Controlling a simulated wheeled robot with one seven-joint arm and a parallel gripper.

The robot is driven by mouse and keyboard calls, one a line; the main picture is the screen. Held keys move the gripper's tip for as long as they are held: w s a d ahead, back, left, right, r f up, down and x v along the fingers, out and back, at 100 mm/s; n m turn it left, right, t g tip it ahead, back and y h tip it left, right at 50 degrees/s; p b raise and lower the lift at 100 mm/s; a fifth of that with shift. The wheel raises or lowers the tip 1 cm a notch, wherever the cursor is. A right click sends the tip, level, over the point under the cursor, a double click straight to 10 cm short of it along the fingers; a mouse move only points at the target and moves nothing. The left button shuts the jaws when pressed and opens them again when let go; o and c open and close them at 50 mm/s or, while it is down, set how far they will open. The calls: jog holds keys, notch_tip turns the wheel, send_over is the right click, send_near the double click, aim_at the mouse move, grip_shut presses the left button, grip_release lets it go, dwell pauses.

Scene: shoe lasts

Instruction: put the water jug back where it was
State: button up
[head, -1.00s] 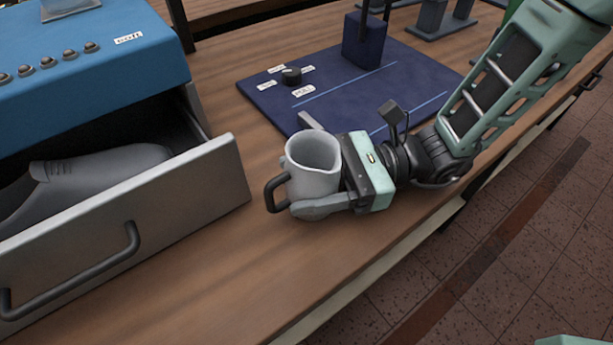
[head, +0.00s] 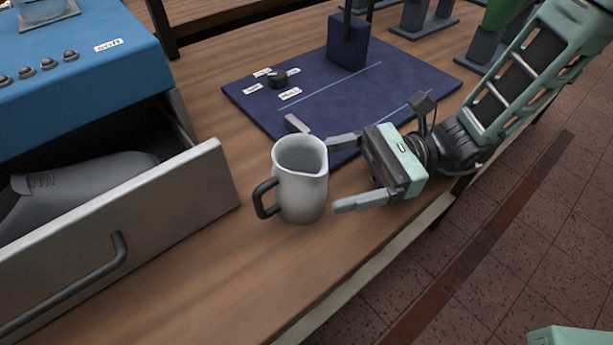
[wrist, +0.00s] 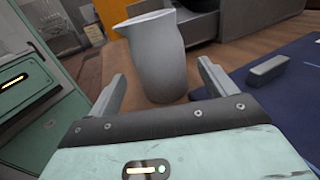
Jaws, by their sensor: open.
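The water jug (head: 302,190) is a pale grey pitcher with a dark handle on its left side. It stands upright on the wooden bench, between the open drawer and the blue mat. My gripper (head: 346,172) is open and empty just to the right of the jug, its fingers pointing at it. In the head view there is a small gap between the fingertips and the jug. In the wrist view the jug (wrist: 158,58) stands beyond and between the two fingers (wrist: 160,88); its handle is hidden there.
An open drawer (head: 200,200) of the blue cabinet (head: 80,80) holds a grey shoe last (head: 80,185). The dark blue mat (head: 320,105) carries a knob (head: 277,79), a block post (head: 347,45) and a small grey bar (head: 297,123). Bare bench (head: 200,265) lies in front of the jug.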

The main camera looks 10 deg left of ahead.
jog(key=v, duration=0.5)
jog(key=shift+w+d, duration=0.1)
jog(key=shift+d, duration=0.2)
jog(key=shift+s+r+n+h, duration=0.15)
jog(key=shift+s+n+h, duration=0.15)
jog(key=shift+s+n, duration=0.15)
jog(key=s+n+h, duration=0.1)
jog(key=s+n+g+h, duration=0.1)
jog(key=s, duration=0.1)
jog(key=s+r+n+h, duration=0.1)
jog(key=s+h, duration=0.1)
jog(key=shift+d+n+g, duration=0.35)
jog(key=shift+g, duration=0.05)
jog(key=s+d+r+n+t+h, duration=0.1)
jog(key=s+d+n+t+h, duration=0.3)
jog(key=d+n+t+h, duration=0.6)
jog(key=n, duration=0.5)
jog(key=shift+r+n+h, duration=0.2)
jog(key=shift+n+h, duration=0.2)
jog(key=shift+s, duration=0.15)
